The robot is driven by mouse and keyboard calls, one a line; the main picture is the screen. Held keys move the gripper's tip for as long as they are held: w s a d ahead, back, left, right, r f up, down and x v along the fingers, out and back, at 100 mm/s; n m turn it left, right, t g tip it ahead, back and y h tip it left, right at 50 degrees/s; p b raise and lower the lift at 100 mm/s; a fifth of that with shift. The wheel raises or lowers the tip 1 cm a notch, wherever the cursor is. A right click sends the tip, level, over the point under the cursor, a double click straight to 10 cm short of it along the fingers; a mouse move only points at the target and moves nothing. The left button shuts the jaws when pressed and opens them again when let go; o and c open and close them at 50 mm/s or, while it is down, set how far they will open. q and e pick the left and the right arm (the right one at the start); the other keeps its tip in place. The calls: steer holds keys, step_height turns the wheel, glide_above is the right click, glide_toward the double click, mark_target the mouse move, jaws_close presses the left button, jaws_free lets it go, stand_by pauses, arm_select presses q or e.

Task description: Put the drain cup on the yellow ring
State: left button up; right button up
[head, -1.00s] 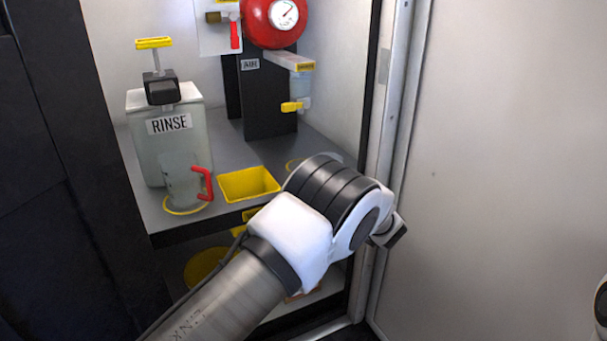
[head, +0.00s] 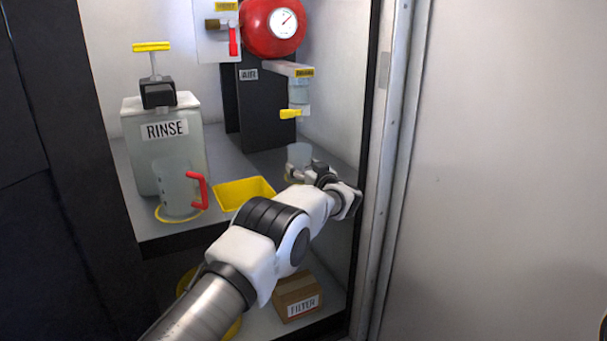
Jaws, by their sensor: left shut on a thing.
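A small clear cup (head: 299,154), which looks like the drain cup, is under the drain valve at the back right of the shelf in the head view. My left gripper (head: 297,171) is shut on it low down, with the arm reaching in from the front. The cup looks upright; its base is hidden by the gripper, so I cannot tell whether it touches the shelf. A sliver of yellow ring (head: 288,179) shows just left of the gripper, mostly covered. Another yellow ring (head: 161,217) lies around the base of a clear jug.
The jug (head: 178,190) with a red handle stands before the RINSE tank (head: 143,155). A yellow tray (head: 244,194) sits left of my forearm. The drain valve with its yellow lever (head: 291,114) hangs above the cup. The cabinet's right frame (head: 386,170) is close to my wrist.

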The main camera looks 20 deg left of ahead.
arm_select(q)
steer(key=shift+d+r, duration=0.1)
steer(key=shift+d, duration=0.05)
steer(key=shift+p, duration=0.3)
steer(key=o, duration=1.2)
steer(key=shift+c, duration=0.2)
steer(key=shift+s+d, duration=0.1)
steer(key=p+v, duration=0.4)
steer(key=v, duration=0.7)
steer(key=shift+s+d, duration=0.3)
